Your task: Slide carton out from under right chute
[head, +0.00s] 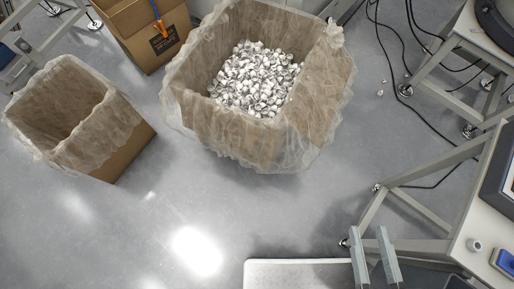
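A large carton (233,137) lined with clear plastic film stands on the floor at top centre. It holds a heap of small white and grey caps (258,80). A second film-lined carton (122,153) stands to the left and looks empty inside. I cannot make out a chute above either carton. My gripper (372,248) is at the lower right, with two grey fingers apart and nothing between them. It is well away from both cartons, near a table's edge.
Metal-legged tables (440,160) line the right side; cables (392,50) lie on the floor there. The grey floor (200,215) is clear in the lower middle.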

